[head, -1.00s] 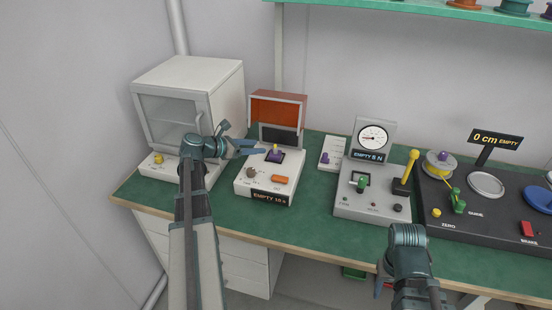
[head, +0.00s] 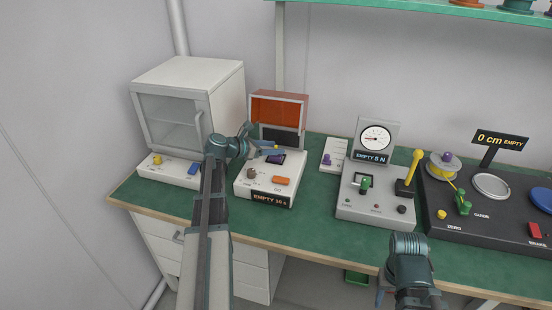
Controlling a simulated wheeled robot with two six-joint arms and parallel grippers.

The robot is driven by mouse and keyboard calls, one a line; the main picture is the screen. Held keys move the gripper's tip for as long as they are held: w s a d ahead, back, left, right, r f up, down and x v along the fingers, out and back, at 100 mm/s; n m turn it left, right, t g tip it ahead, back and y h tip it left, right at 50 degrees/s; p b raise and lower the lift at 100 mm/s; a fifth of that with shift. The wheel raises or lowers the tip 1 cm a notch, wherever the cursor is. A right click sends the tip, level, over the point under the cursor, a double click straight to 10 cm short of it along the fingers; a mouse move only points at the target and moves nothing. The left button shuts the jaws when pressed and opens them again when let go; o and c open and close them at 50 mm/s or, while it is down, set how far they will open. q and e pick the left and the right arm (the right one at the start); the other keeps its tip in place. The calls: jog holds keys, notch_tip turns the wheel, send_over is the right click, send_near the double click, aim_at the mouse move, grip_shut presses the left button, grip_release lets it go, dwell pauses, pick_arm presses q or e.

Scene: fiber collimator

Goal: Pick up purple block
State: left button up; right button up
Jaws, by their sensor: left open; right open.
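A small purple block (head: 276,157) with yellow at its top sits in the dark recess on the white device with the orange-red lid. My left gripper (head: 271,150) is open, with its blue fingers right at this block and partly covering it. I cannot tell whether they touch it. Another small purple piece (head: 327,159) stands on a white marked plate to the right. A third purple piece (head: 447,157) sits by the yellow spool. My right gripper (head: 380,297) is low at the table's front edge, mostly hidden behind its own arm, and empty as far as I see.
A white cabinet (head: 172,75) with a glass door stands at the left. A grey gauge device (head: 374,205) with a yellow lever and the black spool unit (head: 470,230) fill the right. Green table (head: 315,195) is bare between the devices.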

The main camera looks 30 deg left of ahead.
aim_at(273, 157)
pick_arm(q)
grip_shut()
jog(key=shift+r, duration=0.25)
dwell(0.4)
notch_tip(273, 157, up, 2)
jog(key=p, duration=0.2)
jog(key=shift+r+p, duration=0.1)
jog(key=shift+p, duration=0.25)
jog(key=shift+s+d+r+p, duration=0.35)
jog(key=shift+s+r+p, duration=0.05)
jog(key=shift+r+p, duration=0.25)
jog(key=s+d+r+p, duration=0.1)
jog(key=s+d, duration=0.9)
jog(key=s, duration=0.1)
jog(key=shift+d, duration=0.2)
